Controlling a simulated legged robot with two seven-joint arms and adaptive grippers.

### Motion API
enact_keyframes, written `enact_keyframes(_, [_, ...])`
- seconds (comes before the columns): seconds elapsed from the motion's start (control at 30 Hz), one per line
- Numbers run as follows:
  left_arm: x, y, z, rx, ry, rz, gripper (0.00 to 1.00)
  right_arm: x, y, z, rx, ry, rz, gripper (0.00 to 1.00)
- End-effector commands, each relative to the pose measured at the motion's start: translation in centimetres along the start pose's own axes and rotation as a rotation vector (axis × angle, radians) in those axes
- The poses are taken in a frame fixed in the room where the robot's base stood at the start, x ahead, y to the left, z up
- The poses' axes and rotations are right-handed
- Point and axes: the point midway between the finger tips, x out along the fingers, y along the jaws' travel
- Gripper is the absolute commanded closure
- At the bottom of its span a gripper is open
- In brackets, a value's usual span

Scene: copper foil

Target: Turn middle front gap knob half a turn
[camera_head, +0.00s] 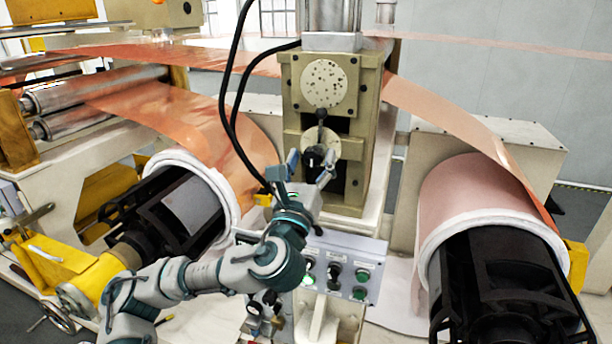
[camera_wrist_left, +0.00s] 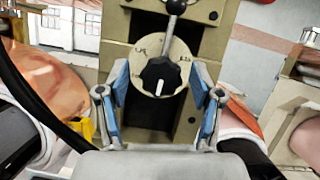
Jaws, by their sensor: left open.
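The middle front gap knob (camera_wrist_left: 161,77) is black with a white pointer line, mounted on a round cream dial plate with markings. In the left wrist view its pointer line points downward. In the head view the knob (camera_head: 314,156) sits low on the front of the beige machine column. My left gripper (camera_wrist_left: 159,103) is open, with its blue-padded fingers apart on either side of the knob. I see no contact with the knob. My right gripper is not in view.
A control panel (camera_head: 368,247) with several knobs and buttons is below the column. Copper foil rolls stand left (camera_head: 243,155) and right (camera_head: 466,188). A black cable (camera_head: 226,110) hangs left of the column, near my left arm.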

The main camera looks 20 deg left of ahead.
Motion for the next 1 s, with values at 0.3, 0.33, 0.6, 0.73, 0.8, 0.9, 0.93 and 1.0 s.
enact_keyframes(0.3, [-6.5, 0.0, -0.1, 0.000, 0.000, -0.004, 0.34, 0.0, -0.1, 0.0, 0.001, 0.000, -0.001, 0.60])
enact_keyframes(0.33, [-7.2, 0.0, -0.1, 0.000, 0.000, -0.004, 0.34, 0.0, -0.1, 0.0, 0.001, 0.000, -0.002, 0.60])
enact_keyframes(0.6, [-10.8, 0.1, -0.2, -0.001, 0.001, -0.001, 0.34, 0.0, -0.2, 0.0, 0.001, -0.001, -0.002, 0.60])
enact_keyframes(0.73, [-11.2, 0.1, -0.3, -0.001, 0.002, -0.001, 0.34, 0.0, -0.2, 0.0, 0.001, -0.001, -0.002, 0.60])
enact_keyframes(0.8, [-11.2, 0.1, -0.2, -0.001, 0.001, 0.000, 0.34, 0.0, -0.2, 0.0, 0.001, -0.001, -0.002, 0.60])
enact_keyframes(0.9, [-11.2, 0.1, -0.2, -0.001, 0.001, 0.000, 0.34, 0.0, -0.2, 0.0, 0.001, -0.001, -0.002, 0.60])
enact_keyframes(0.93, [-11.2, 0.1, -0.2, -0.001, 0.001, 0.000, 0.34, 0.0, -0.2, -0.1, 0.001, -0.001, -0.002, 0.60])
enact_keyframes(1.0, [-11.2, 0.1, -0.2, 0.000, 0.001, 0.000, 0.34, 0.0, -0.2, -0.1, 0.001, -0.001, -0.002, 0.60])
